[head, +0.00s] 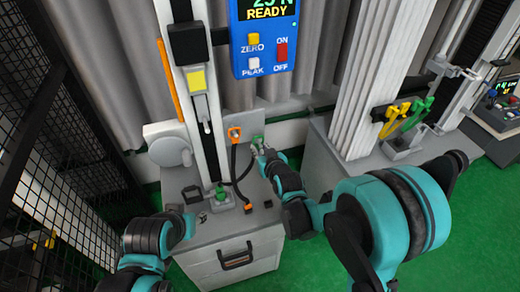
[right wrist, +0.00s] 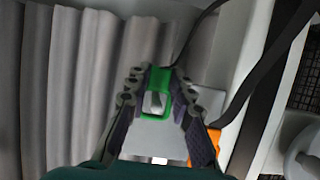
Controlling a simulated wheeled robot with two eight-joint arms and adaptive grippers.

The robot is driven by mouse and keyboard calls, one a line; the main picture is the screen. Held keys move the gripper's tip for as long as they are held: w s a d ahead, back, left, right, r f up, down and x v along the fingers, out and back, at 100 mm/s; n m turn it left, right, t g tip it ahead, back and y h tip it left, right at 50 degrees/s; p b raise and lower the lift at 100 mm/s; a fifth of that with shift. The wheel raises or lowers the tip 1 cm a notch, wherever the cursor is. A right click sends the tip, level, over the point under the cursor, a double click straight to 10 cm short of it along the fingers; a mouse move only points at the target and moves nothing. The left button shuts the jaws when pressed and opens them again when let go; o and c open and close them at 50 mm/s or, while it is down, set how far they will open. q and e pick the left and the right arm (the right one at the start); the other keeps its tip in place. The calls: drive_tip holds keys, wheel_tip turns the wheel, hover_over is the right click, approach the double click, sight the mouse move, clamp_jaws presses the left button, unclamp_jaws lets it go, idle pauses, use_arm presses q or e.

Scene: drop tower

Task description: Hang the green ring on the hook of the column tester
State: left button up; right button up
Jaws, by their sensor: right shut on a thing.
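My right gripper (head: 258,147) is shut on the green ring (head: 257,141), right of the tester's column, near the wall behind it. In the right wrist view the ring (right wrist: 166,78) is a green, squarish loop between both fingers, with its opening showing. The column tester (head: 213,150) is a pale upright column on a grey cabinet. A small silver hook-like part (head: 206,127) hangs below its yellow-marked carriage; its exact shape is too small to tell. The ring is apart from it, to the right and slightly lower. My left gripper (head: 196,204) is low, beside the column's foot, its jaws unclear.
A blue display box (head: 263,40) reading READY is right of the column. A green piece (head: 221,191) stands at the column's foot. An orange-ended black cable (head: 235,150) hangs between column and ring. A second machine (head: 375,75) stands right; a black mesh fence (head: 60,150) left.

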drive_tip(key=shift+s, duration=0.15)
drive_tip(key=shift+s+d, duration=0.3)
drive_tip(key=shift+s, duration=0.6)
drive_tip(key=shift+s+d, duration=0.3)
drive_tip(key=shift+s, duration=0.55)
drive_tip(key=shift+s+d, duration=0.3)
drive_tip(key=shift+s, duration=0.6)
